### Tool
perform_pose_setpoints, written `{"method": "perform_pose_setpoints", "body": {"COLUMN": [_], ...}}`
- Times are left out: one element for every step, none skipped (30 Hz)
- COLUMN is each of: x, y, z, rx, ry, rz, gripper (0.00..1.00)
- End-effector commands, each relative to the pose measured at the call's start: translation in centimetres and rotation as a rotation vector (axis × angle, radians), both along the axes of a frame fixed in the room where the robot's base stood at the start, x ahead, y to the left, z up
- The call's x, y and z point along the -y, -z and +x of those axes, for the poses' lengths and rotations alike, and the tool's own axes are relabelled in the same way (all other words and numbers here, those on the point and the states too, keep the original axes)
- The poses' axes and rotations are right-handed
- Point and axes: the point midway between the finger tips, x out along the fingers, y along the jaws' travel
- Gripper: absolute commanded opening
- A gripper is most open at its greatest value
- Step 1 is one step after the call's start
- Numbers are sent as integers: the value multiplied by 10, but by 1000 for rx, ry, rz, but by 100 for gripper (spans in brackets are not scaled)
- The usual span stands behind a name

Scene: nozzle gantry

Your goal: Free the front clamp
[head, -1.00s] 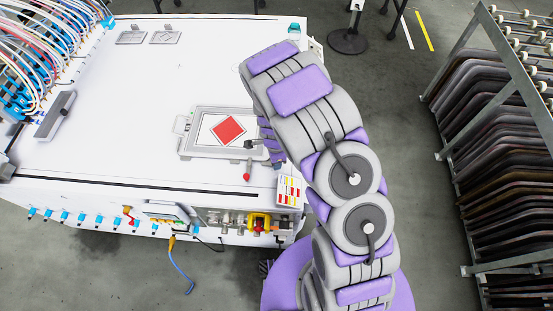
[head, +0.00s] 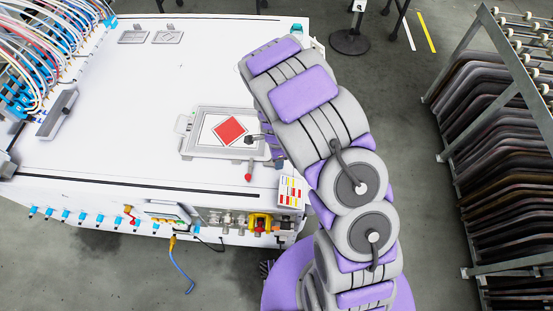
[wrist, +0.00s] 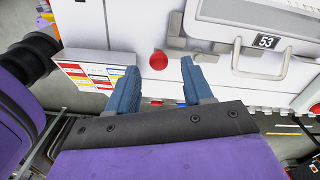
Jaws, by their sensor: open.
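A clamp with a red knob (head: 248,176) sits at the front edge of the framed plate (head: 192,147) on the white table. In the wrist view the same red knob (wrist: 158,60) shows just beyond my two blue fingertips, in line with the gap. My gripper (wrist: 159,67) is open, with nothing between the fingers. The knob looks apart from both fingers, though its distance is hard to judge. A dark-handled clamp (head: 254,138) is at the plate's right side.
The plate carries a red square (head: 229,131) and has a handle (wrist: 262,72) beside a "53" label. A colour-coded label panel (head: 291,191) is at the table's front corner, near a yellow fitting (head: 260,222). A rack (head: 500,130) stands right. The table's middle is clear.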

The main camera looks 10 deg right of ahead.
Motion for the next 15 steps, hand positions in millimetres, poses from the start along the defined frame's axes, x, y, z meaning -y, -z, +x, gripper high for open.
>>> {"method": "perform_pose_setpoints", "body": {"x": [0,0,-1,0,0,-1,-1,-1,-1,-1,-1,-1,-2,-2,-2], "y": [-11,-17,-24,-29,-34,-41,-47,-53,-60,-65,-70,-78,-84,-90,-97], "z": [2,2,2,2,2,2,2,2,2,2,3,2,2,2,3], "rx": [5,5,5,6,5,5,5,5,5,6,6,4,4,5,7], "ry": [0,-1,-1,-1,-1,-1,0,0,0,0,0,-1,-1,0,0], "rz": [1,1,0,-1,-2,-1,0,0,-1,-1,-1,-2,-2,-1,-2], "gripper": [51,51,51,51,51,51,51,51,51,51,51,51,51,51,51]}}
